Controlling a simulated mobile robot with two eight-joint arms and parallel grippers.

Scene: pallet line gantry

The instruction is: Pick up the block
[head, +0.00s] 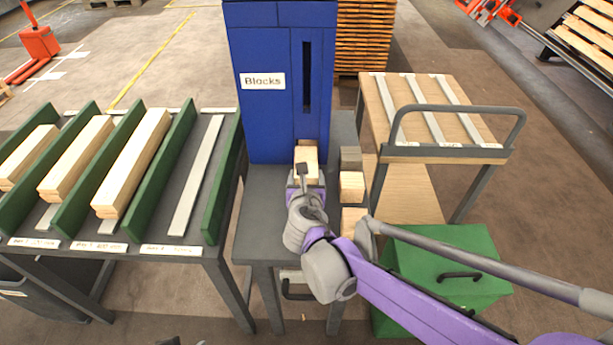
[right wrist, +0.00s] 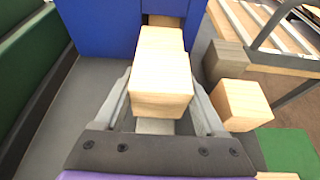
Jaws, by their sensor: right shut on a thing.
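A pale wooden block (head: 306,160) is at the foot of the blue dispenser labelled "Blocks" (head: 262,120), in front of its lower opening. My right gripper (head: 305,178) is shut on this block. In the right wrist view the block (right wrist: 161,90) sits between the two grey fingers of the right gripper (right wrist: 162,112), its near end facing the camera. Darker wood (right wrist: 166,20) shows in the opening behind it; I cannot tell how far in it reaches. My left gripper is not in view.
Right of the held block stand a grey block (head: 350,157) and wooden blocks (head: 352,187), close to the right finger. A green-divided rack (head: 185,175) with timber is at left. A wooden-topped cart (head: 430,110) and green box (head: 440,250) are at right. Grey tabletop (head: 262,215) is clear at left.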

